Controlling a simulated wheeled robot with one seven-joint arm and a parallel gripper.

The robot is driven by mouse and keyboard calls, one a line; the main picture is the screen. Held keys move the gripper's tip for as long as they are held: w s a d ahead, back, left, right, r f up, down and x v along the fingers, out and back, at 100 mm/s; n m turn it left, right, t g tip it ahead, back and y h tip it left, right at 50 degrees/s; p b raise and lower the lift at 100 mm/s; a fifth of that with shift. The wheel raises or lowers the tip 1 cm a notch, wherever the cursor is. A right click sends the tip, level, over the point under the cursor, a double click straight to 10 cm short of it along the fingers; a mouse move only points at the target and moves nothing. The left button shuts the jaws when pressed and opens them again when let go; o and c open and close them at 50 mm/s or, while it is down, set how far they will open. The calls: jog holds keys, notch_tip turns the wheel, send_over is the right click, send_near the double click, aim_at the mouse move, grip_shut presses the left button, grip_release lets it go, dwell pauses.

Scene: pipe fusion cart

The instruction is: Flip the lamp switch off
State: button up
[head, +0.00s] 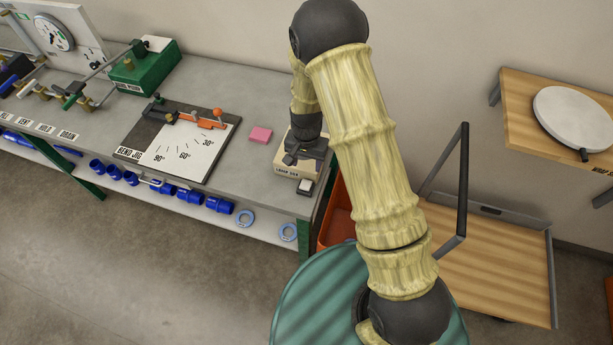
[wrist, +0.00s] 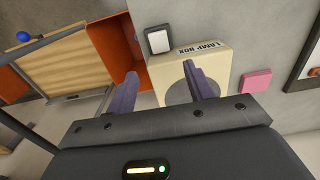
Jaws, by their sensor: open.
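The cream lamp box (head: 285,171) sits at the right end of the grey bench, and it also shows in the wrist view (wrist: 218,62) with its "LAMP BOX" label. A white switch (wrist: 158,40) in a dark frame is beside the box's labelled edge, and it shows in the head view (head: 305,186) at the bench corner. My gripper (wrist: 163,88) is open and empty above the box. One finger is over the box's round grey patch and the other is off to its side. In the head view my gripper (head: 304,152) hides part of the box. The switch's tilt is unclear.
A pink block (head: 260,135) lies left of the box, near the bend jig board (head: 190,148). An orange bin (head: 338,215) stands beside the bench's right end. A wooden cart (head: 495,260) is to the right.

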aim_at(306, 182)
notch_tip(306, 182, down, 10)
jog(key=p, duration=0.3)
jog(key=shift+r, duration=0.1)
dwell(0.3)
